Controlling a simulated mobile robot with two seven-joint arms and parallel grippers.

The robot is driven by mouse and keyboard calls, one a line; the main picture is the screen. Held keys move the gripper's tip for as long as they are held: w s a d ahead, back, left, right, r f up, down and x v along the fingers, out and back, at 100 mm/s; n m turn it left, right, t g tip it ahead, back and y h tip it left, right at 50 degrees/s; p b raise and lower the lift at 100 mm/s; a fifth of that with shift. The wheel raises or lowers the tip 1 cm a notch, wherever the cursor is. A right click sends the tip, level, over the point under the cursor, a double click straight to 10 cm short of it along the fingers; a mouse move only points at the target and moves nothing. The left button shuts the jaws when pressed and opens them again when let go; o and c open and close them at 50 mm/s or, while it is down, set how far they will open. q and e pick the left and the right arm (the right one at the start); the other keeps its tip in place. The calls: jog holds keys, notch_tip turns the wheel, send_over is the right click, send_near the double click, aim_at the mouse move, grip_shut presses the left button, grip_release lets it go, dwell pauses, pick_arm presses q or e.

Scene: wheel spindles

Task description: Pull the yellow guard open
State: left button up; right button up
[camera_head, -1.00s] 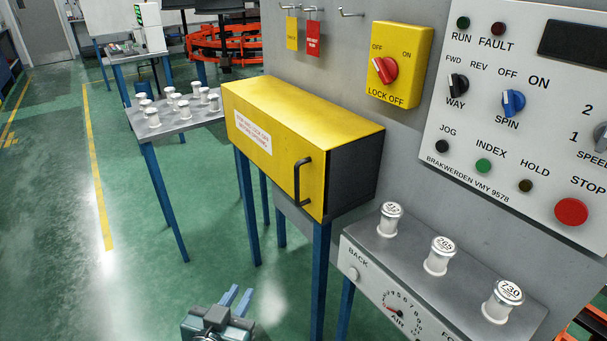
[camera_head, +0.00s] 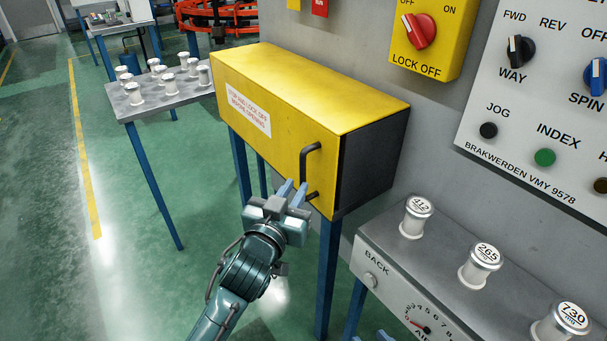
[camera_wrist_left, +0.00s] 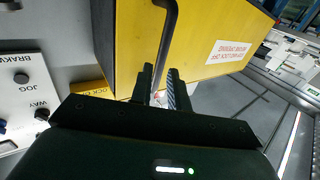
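The yellow guard (camera_head: 270,110) is a box-shaped cover beside the grey machine wall, and it looks closed. Its black bar handle (camera_head: 303,165) is upright near the right end of its front face. My left gripper (camera_head: 293,190) is at the lower part of the handle, fingers pointing at it. In the left wrist view its two fingers (camera_wrist_left: 161,82) are apart, with the handle (camera_wrist_left: 166,40) in line with the gap; whether it lies between the tips is unclear. Light blue tips, seemingly my right gripper (camera_head: 371,336), barely show at the bottom edge.
A small table (camera_head: 170,98) with several white spindles stands left of the guard. A grey ledge (camera_head: 440,262) with 3 labelled spindles is at the lower right. The lock-off box (camera_head: 425,65) and control panel (camera_head: 545,105) are on the wall. Green floor is clear at left.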

aim_at(302, 178)
pick_arm(q)
jog(key=x, duration=0.5)
jog(key=shift+w+d, duration=0.1)
jog(key=shift+w, duration=0.2)
jog(key=shift+c, duration=0.5)
grip_shut()
